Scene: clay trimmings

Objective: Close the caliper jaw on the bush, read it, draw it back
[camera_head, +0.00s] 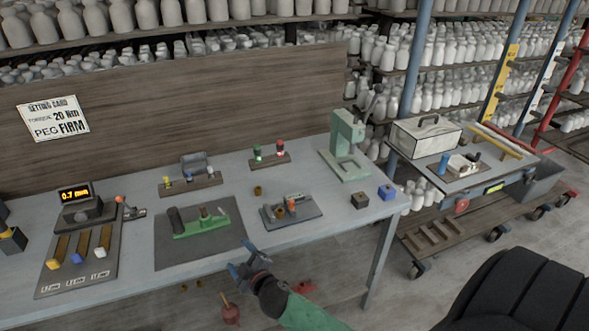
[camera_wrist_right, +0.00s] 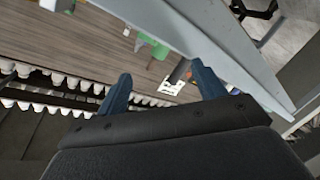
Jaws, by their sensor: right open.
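A small fixture on a dark plate (camera_head: 312,216) lies near the front edge of the bench, right of centre. It has a grey body and an orange knob (camera_head: 291,204), and looks like the caliper. A small brown bush (camera_head: 280,212) appears to be at its left end; whether the jaw touches it is too small to tell. A display (camera_head: 75,193) at the left reads 0.7 mm. My right gripper (camera_head: 245,264) is open and empty in front of the bench edge, below and left of the fixture. Its spread blue fingers also show in the right wrist view (camera_wrist_right: 163,80). My left gripper is not in view.
A green device on a dark mat (camera_head: 215,242) lies left of the fixture. A pale green press (camera_head: 347,145) stands behind right. Two small blocks (camera_head: 362,200) sit at the right. A gauge tray (camera_head: 50,282) is at the left. A cart (camera_head: 480,185) stands beyond the bench.

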